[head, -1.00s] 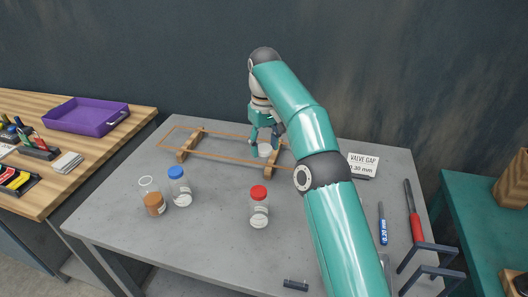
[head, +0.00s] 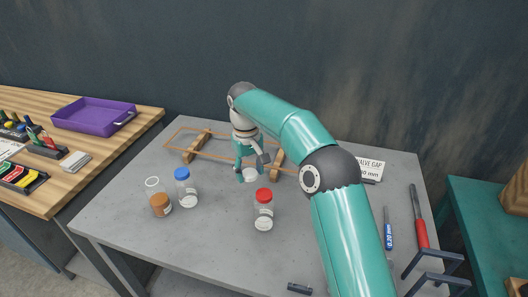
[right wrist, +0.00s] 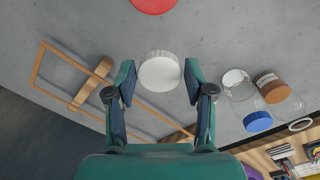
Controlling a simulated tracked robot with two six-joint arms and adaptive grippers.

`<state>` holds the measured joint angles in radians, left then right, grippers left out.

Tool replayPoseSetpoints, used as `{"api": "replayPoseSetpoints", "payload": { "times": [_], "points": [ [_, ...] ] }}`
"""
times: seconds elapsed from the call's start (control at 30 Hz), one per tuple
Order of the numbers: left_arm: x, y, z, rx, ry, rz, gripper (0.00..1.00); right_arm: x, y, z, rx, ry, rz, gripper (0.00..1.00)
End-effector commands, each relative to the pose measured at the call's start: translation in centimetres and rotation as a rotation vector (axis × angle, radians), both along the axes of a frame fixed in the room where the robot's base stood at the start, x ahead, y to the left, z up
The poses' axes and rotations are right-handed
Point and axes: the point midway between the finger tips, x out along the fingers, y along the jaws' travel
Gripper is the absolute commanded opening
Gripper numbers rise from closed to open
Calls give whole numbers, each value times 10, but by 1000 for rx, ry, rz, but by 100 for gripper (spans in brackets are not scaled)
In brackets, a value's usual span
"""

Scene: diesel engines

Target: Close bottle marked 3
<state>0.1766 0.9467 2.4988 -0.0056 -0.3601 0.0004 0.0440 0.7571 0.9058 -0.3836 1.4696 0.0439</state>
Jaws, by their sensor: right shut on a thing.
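My right gripper (head: 252,166) is shut on a white lid (head: 249,176) and holds it over the middle of the table. In the right wrist view, the lid (right wrist: 160,72) sits between the fingertips (right wrist: 160,82). A clear bottle with brown contents (head: 160,206) stands open at the table's left; its rim (right wrist: 300,125) shows in the right wrist view. A blue-capped bottle (head: 187,192) stands just right of it. A red-capped bottle (head: 263,216) stands in front of the gripper. I cannot read a number on any label. My left gripper is not in view.
A wooden frame (head: 196,146) lies behind the bottles on the grey table (head: 205,245). The table's front left is clear.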

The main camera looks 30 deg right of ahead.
Motion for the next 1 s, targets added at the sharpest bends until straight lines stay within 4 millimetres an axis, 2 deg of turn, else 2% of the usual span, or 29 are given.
{"api": "replayPoseSetpoints", "payload": {
  "times": [0.03,0.2,0.4,0.57,0.83,0.87,1.0],
  "points": [
    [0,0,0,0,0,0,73,-5,16,-14,-1,6,13,43],
    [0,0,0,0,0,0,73,-24,59,-56,4,1,33,43],
    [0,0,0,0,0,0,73,-51,93,-89,22,-1,47,43],
    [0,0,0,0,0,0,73,-63,105,-100,31,0,50,43],
    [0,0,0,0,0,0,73,-64,106,-102,32,-1,50,43],
    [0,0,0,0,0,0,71,-64,106,-102,32,-1,50,43],
    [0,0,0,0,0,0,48,-64,106,-102,32,0,50,43]
  ]
}}
